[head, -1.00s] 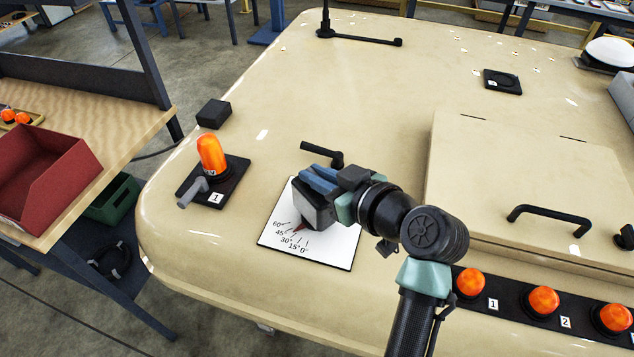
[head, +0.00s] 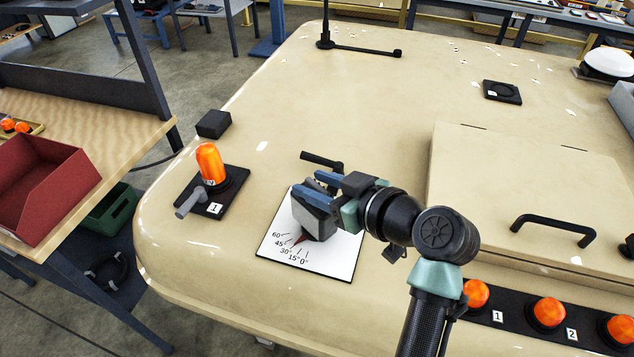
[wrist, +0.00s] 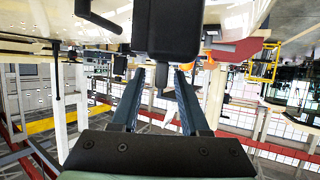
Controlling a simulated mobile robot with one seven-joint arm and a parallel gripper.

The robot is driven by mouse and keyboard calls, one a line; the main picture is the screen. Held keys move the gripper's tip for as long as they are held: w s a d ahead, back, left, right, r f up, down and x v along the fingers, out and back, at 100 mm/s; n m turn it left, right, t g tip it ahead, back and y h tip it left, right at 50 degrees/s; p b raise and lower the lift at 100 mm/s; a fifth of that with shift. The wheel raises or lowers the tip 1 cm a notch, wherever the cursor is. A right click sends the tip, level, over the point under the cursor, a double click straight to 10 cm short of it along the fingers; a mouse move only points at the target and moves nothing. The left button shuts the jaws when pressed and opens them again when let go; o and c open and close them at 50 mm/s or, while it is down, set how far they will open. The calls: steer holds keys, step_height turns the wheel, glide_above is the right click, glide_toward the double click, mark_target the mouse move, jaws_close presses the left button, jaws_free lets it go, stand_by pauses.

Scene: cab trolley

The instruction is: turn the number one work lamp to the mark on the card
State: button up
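The work lamp (head: 314,222) is a dark box-shaped head standing over a white angle card (head: 335,262). Its number does not show. The card has ticks from 0 to 60 degrees, and a red pointer or mark (head: 301,239) shows near the 30 and 45 ticks. Its exact reading is unclear. My gripper (head: 318,188) is at the back of the lamp, its blue fingers spread apart. In the wrist view the black lamp (wrist: 168,30) is just beyond the fingertips, with a short dark stem (wrist: 160,75) in the gap between them. The fingers appear clear of the stem.
An orange beacon (head: 212,163) on a plate marked 1, with a grey lever, stands to the left. A black block (head: 213,124) and black handle (head: 321,160) are behind. A raised hatch (head: 500,180) and a strip of orange lamps (head: 547,312) are at right.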

steer(key=shift+d, duration=0.1)
steer(key=b+v, duration=0.1)
steer(key=v, duration=1.2)
steer(key=shift+r, duration=0.1)
